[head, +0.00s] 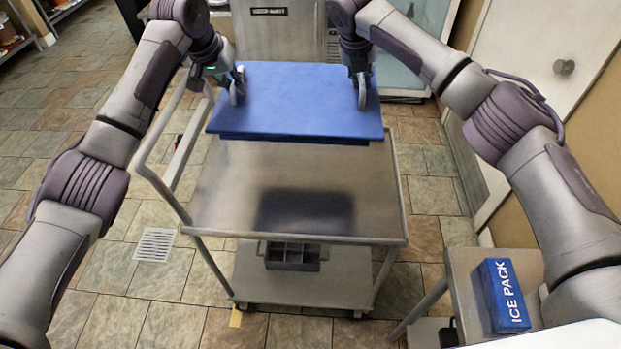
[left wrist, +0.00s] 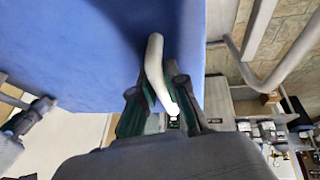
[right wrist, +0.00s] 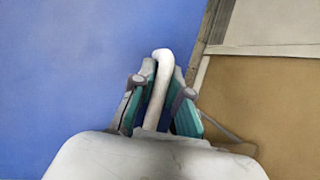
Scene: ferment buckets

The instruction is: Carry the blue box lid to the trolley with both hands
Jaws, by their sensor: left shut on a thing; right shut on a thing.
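The blue box lid (head: 300,105) is a flat slab, held roughly level over the far part of the trolley's (head: 235,195) metal top. A dark reflection or shadow of it shows on that top, apart from the lid. My left gripper (head: 238,84) is shut on a pale handle at the lid's left side; the handle also shows in the left wrist view (left wrist: 155,60). My right gripper (head: 361,85) is shut on the matching handle at the right side, seen in the right wrist view (right wrist: 162,75). The trolley's far edge is hidden behind the lid.
A push handle (head: 165,185) rises at the trolley's left side. A divided grey tray (head: 292,256) sits on its lower shelf. A blue ice pack (head: 503,295) lies on a small table at the lower right. Steel equipment stands behind. The tiled floor at left is mostly clear.

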